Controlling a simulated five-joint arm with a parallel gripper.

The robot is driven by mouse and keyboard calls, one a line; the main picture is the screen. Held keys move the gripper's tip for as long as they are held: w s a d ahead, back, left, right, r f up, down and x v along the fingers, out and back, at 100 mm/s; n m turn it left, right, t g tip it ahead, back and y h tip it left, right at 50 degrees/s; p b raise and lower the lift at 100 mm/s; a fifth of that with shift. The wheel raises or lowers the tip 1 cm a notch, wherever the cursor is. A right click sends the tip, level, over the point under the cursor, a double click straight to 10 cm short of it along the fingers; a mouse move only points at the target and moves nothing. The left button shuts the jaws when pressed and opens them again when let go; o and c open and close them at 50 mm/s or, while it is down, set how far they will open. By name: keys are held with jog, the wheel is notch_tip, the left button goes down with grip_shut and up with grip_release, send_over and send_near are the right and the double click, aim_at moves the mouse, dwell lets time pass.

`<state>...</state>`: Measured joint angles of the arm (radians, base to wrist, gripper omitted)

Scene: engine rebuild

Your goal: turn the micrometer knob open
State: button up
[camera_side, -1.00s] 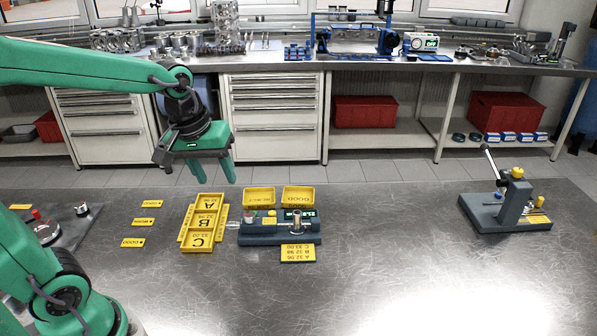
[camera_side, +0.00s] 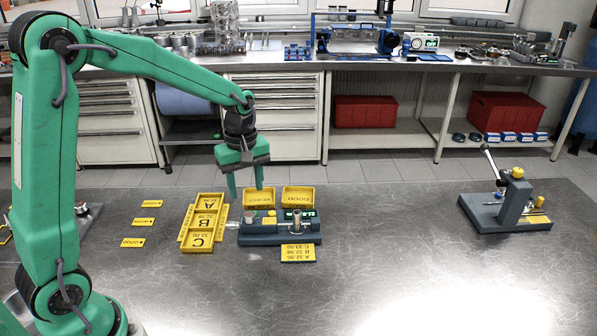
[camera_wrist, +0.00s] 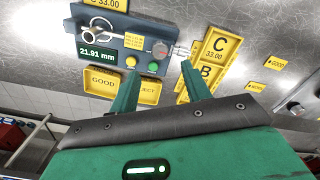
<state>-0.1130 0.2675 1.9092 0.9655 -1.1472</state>
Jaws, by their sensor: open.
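The micrometer stand (camera_side: 280,236) is a dark blue-grey block on the steel bench. Its display reads 21.91 mm in the wrist view (camera_wrist: 98,55). The silver micrometer knob (camera_side: 233,225) sticks out at the stand's left side; in the wrist view the knob (camera_wrist: 181,50) is at the stand's right edge, beside the C tray. A metal cylinder (camera_side: 297,222) stands upright on the stand. My gripper (camera_side: 246,191) is open and empty, above and behind the stand's left part, with its green fingers pointing down. In the wrist view my gripper (camera_wrist: 161,70) is apart from the knob.
The yellow A-B-C tray (camera_side: 201,248) lies left of the knob. The yellow reject bin (camera_side: 258,199) and good bin (camera_side: 298,198) stand behind the stand. Another fixture (camera_side: 511,208) stands far right; the bench between is clear.

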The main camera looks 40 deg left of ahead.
aim_at(249, 214)
jog(key=shift+f, duration=0.1)
jog(key=shift+f, duration=3.8)
jog(key=c, duration=1)
